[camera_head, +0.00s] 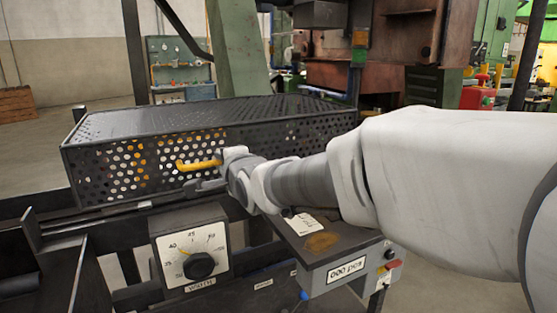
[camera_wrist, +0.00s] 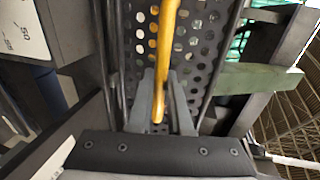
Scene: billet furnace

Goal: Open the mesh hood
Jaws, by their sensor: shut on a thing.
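The mesh hood (camera_head: 130,163) is a long, dark, perforated metal box lying over the rail frame, and it sits down flat. A yellow handle (camera_head: 197,165) sticks out from its front side. My gripper (camera_head: 208,180) is at the right part of this handle. In the wrist view my gripper (camera_wrist: 161,105) has one finger on each side of the yellow handle (camera_wrist: 165,45) and is shut on it. The perforated face of the hood (camera_wrist: 203,45) is right behind the fingers. The exact contact in the head view is partly hidden by my wrist.
A dial box (camera_head: 190,250) with a black knob stands just below the hood's front. A grey control box (camera_head: 350,272) with a sloped top is below my forearm. Heavy brown machinery (camera_head: 400,40) and a green sloped post (camera_head: 240,50) stand behind the hood.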

